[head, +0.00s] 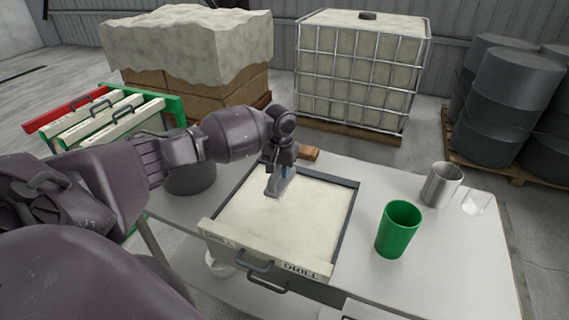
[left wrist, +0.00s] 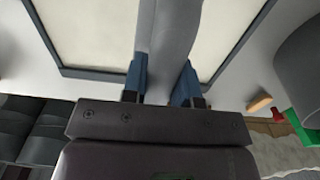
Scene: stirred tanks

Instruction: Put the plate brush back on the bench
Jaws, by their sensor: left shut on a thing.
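My left gripper (head: 284,170) is over the far part of a pale, dark-edged plate with a handled front (head: 262,262) on the bench (head: 456,250). It is shut on a grey tool, which I take to be the plate brush (head: 276,187). The brush points down over the pale surface; I cannot tell if it touches. In the left wrist view, the blue fingers of the gripper (left wrist: 162,84) clasp the grey brush (left wrist: 168,35) from both sides, and its far end is out of frame. My right gripper is not in view.
A green cup (head: 398,229), a metal beaker (head: 441,185) and a clear glass dish (head: 474,203) stand on the right of the bench. A wooden block (head: 309,153) lies behind the plate. A dark grey pot (head: 190,178) is at left. Bench surface around the green cup is free.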

